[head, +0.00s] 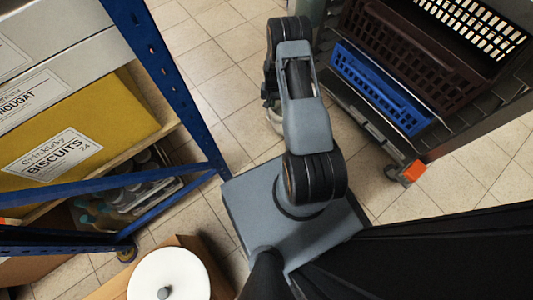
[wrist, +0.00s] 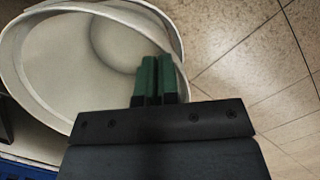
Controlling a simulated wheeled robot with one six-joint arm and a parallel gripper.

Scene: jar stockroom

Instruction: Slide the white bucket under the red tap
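The white bucket (wrist: 60,70) fills the upper left of the wrist view, seen from above into its open mouth. In the head view only a pale sliver of it (head: 274,121) shows beside my arm. My gripper (wrist: 157,60) has its green fingers close together, with no clear gap between them. The fingers overlap the bucket's right side in the picture, near its rim. I cannot tell whether they touch it, and nothing shows held between them. The red tap is not in view.
A blue-framed shelf (head: 180,90) with boxes stands at left. A rack with a blue crate (head: 378,88) and dark crates stands at right, with an orange corner (head: 413,171). A white round lid-like thing (head: 168,276) is at lower left. Tiled floor (head: 222,55) is clear between shelf and rack.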

